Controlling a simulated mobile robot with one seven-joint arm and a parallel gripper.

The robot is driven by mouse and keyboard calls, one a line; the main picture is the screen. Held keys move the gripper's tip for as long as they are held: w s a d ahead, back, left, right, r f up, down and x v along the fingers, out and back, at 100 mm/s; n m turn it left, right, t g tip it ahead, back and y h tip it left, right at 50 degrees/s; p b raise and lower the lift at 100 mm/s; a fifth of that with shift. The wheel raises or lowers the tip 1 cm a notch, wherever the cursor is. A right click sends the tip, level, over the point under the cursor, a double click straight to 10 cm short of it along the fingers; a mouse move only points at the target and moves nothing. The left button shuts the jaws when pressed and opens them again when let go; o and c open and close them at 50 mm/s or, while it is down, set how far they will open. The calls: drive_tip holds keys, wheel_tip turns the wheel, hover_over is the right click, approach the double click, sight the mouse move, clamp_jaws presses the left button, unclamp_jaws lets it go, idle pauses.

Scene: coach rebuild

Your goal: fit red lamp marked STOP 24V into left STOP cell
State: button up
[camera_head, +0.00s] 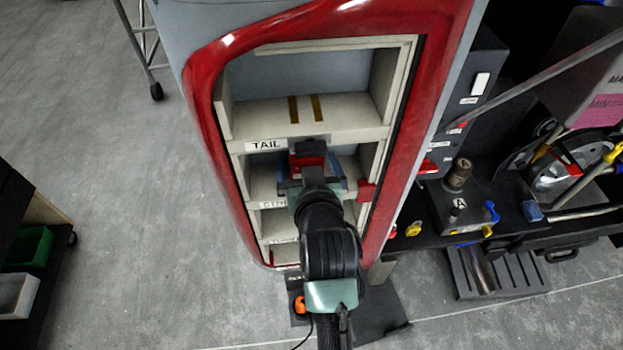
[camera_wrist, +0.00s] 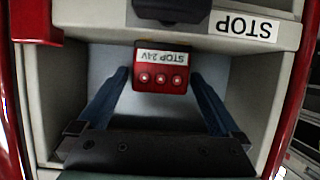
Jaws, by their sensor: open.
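The red lamp (camera_wrist: 160,79) shows in the wrist view with its white "STOP 24V" label upside down and a row of pale dots. A red part, likely the lamp (camera_head: 305,160), shows just beyond my gripper in the head view. My gripper (camera_wrist: 159,76) is open, its two blue fingers on either side of the lamp with small gaps. My gripper also shows in the head view (camera_head: 312,178) at the cell opening between the TAIL and STOP strips. The STOP label (camera_wrist: 243,25) is on the pale shelf edge. How deep the lamp sits is hard to tell.
The red-framed cabinet (camera_head: 204,100) has stacked pale cells. The upper one holds two amber strips (camera_head: 304,108). A red block (camera_head: 366,190) juts out at the right of the frame. A dark bench with tools (camera_head: 460,215) stands to the right.

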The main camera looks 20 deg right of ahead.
drive_tip(key=b+v, duration=0.2)
drive_tip(key=v, duration=0.9)
drive_tip(key=shift+s, duration=0.15)
